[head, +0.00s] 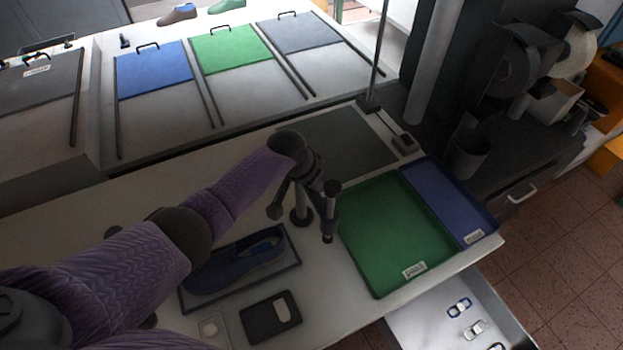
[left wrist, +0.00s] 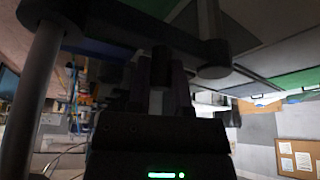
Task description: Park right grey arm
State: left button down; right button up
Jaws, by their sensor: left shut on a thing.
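My left gripper (head: 305,188) points down over the table, between the blue shoe and the green tray. In the left wrist view its two fingers (left wrist: 160,85) are closed around a dark round knob (left wrist: 161,64). The knob is by a dark grey bar (left wrist: 130,35), which I take for the grey arm. The bar runs across the top of that view and ends in a round hub (left wrist: 214,71). In the head view dark upright cylinders (head: 330,212) stand close by the gripper. How they join the bar is hidden. My right gripper is not in view.
A blue shoe (head: 240,264) lies on a dark tray (head: 187,301). A green tray (head: 400,230) and a blue tray (head: 448,200) are to the right. A dark mat (head: 340,140) and a thin pole (head: 378,60) stand behind. A dark holder (head: 258,325) lies in front.

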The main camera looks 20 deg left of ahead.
pick_arm(q)
jog(key=c, duration=0.5)
grip_release()
jog(key=shift+w+d, duration=0.1)
jog(key=shift+c, duration=0.2)
jog(key=p+v, duration=0.2)
jog(key=v, duration=0.8)
jog(key=shift+p, duration=0.4)
jog(key=shift+f, duration=0.1)
